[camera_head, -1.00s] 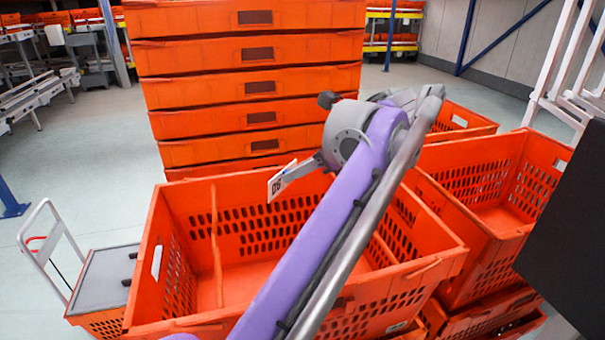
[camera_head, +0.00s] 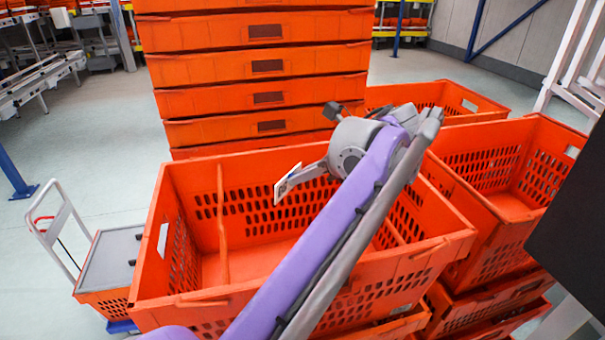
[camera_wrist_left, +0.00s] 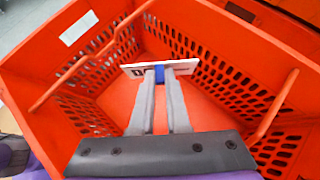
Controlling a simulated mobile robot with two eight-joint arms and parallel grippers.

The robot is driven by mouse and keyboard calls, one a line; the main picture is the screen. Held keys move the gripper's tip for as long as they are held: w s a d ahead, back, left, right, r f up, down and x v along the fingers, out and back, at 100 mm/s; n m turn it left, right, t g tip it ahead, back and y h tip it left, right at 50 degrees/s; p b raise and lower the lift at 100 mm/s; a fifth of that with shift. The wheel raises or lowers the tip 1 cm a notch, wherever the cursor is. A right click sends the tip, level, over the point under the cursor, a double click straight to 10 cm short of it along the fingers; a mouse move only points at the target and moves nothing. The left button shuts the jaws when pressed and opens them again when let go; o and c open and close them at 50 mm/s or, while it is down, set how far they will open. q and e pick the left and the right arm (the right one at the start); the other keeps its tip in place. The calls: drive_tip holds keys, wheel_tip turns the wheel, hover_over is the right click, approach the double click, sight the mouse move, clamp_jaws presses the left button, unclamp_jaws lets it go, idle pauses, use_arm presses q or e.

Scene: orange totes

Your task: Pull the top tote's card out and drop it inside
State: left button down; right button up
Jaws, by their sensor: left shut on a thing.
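The top tote (camera_head: 420,265) is a large open orange crate with slotted walls and thin dividing bars inside. It also shows in the left wrist view (camera_wrist_left: 52,62). My left gripper (camera_head: 304,176) is over the open tote, near its far wall. It is shut on a white card (camera_head: 285,184), which hangs tilted from the fingertips. In the left wrist view, the gripper (camera_wrist_left: 160,76) pinches the card (camera_wrist_left: 186,66) near its middle, with a blue patch between the tips. The floor of the tote shows below the card. My right gripper is not in view.
A tall stack of orange totes (camera_head: 262,68) stands right behind. More open totes (camera_head: 500,165) stand close on the right. A small cart (camera_head: 110,262) with a grey lid and white handle is on the left. Clear floor (camera_head: 95,150) lies at the left.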

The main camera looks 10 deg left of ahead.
use_arm(q)
drive_tip(key=c, duration=1.2)
unclamp_jaws()
drive_tip(key=o, duration=0.4)
drive_tip(key=shift+s, duration=0.1)
drive_tip(key=shift+r, duration=0.1)
drive_tip(key=p+v, duration=0.1)
drive_tip(key=v, duration=0.9)
drive_tip(key=shift+s+d+r, duration=0.1)
drive_tip(key=shift+d+r, duration=0.15)
drive_tip(key=shift+d, duration=0.05)
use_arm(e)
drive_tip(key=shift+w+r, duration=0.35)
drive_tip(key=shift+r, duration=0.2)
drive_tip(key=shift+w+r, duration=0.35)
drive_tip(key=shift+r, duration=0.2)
use_arm(q)
drive_tip(key=shift+s, duration=0.1)
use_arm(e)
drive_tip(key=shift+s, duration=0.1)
